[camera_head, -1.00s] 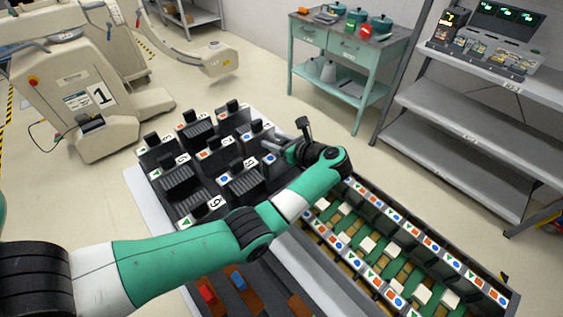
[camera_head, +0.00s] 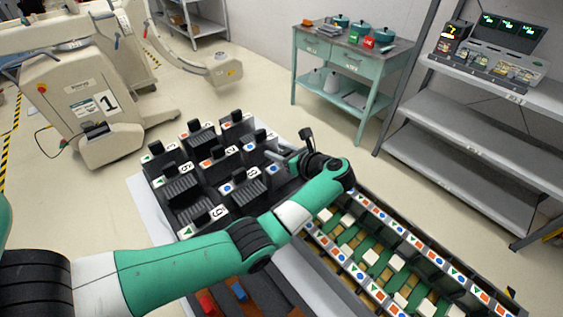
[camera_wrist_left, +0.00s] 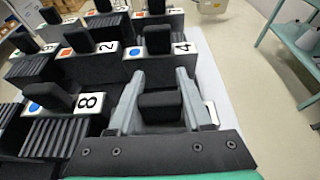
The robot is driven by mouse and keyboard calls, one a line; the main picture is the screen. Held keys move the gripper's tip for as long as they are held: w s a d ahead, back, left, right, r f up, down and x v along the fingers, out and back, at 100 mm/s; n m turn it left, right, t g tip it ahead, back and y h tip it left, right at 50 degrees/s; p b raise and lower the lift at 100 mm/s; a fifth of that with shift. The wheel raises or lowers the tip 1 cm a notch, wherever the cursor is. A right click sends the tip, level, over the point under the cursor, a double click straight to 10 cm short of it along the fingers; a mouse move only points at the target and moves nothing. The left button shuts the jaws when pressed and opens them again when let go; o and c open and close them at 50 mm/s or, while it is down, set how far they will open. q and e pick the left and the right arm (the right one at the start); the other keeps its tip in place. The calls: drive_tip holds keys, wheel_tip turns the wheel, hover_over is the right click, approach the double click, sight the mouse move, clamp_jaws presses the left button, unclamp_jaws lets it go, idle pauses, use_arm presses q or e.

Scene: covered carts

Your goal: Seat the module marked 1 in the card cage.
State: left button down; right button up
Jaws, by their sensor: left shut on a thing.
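My left gripper (camera_head: 277,157) reaches over the right side of the dark module rack (camera_head: 160,208). In the left wrist view, its two grey fingers (camera_wrist_left: 160,100) are shut on the black handle of a module (camera_wrist_left: 160,108). A bit of this module's white label shows by the right finger; its number is hidden. Modules marked 8 (camera_wrist_left: 62,100) and 4 (camera_wrist_left: 157,42) stand beside and beyond it. No module number 1 can be read. The card cage (camera_head: 428,246), with white blocks and green strips inside and rows of coloured shape marks, lies to the right. My right gripper is out of view.
A green table (camera_head: 340,52) with pots stands behind, and a grey shelf (camera_head: 450,115) stands at the right. A wheeled machine (camera_head: 75,105) bearing a large 1 is at the left. Red and blue pieces (camera_head: 237,290) lie in a front tray.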

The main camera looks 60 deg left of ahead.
use_arm(q)
drive_tip(key=s+d+r+p, duration=0.7)
drive_tip(key=d+r+p, duration=0.5)
drive_tip(key=p, duration=0.6)
drive_tip(key=shift+r, duration=0.55)
drive_tip(key=shift+w, duration=0.1)
